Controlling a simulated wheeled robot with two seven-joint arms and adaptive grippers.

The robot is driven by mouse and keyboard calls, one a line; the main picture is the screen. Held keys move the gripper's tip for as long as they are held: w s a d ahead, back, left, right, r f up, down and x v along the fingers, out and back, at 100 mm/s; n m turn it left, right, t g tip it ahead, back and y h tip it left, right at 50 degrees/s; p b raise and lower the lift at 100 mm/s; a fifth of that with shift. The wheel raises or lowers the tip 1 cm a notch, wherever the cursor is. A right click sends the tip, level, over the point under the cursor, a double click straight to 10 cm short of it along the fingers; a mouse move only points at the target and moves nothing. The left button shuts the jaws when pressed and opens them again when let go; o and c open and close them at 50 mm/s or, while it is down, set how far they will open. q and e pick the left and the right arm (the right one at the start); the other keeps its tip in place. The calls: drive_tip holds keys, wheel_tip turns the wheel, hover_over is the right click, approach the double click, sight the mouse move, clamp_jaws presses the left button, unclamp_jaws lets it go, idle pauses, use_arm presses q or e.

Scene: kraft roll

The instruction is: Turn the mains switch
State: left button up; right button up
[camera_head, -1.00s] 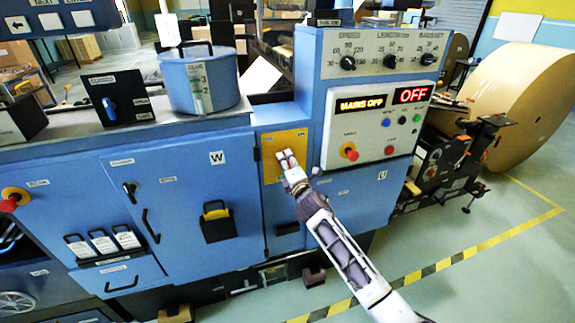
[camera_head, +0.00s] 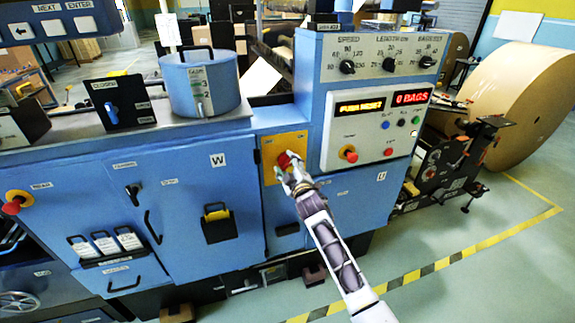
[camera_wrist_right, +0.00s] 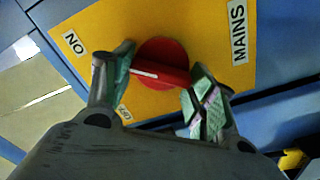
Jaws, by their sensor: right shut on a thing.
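The mains switch (camera_head: 285,157) is a red rotary knob on a yellow plate (camera_head: 269,150) in the blue machine's front. It also shows in the right wrist view (camera_wrist_right: 163,56), where its white mark points left, between the ON label (camera_wrist_right: 75,42) and a partly hidden label. A MAINS label (camera_wrist_right: 238,32) is beside it. My right gripper (camera_head: 287,164) is shut on the switch's handle, with one finger on each side in the wrist view (camera_wrist_right: 162,79). The amber display (camera_head: 360,106) seems to read PUSH RESET; the red display (camera_head: 410,98) reads 0 BAGS. My left gripper is out of view.
A red stop knob (camera_head: 350,154) and small buttons (camera_head: 386,125) are on the white panel just right of the switch. A cabinet door with a black handle (camera_head: 150,227) is to the left. A large kraft roll (camera_head: 515,100) stands at the right, with clear floor in front.

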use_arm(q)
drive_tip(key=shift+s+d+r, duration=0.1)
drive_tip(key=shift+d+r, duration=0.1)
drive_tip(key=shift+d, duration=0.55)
use_arm(e)
drive_tip(key=shift+f+m, duration=0.1)
drive_tip(key=shift+m, duration=0.7)
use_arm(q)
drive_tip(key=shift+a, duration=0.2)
use_arm(e)
drive_tip(key=o, duration=0.7)
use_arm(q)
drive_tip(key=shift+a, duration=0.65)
use_arm(e)
drive_tip(key=o, duration=0.3)
drive_tip(key=shift+v, duration=1.05)
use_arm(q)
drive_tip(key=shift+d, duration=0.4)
use_arm(e)
drive_tip(key=shift+v, duration=5)
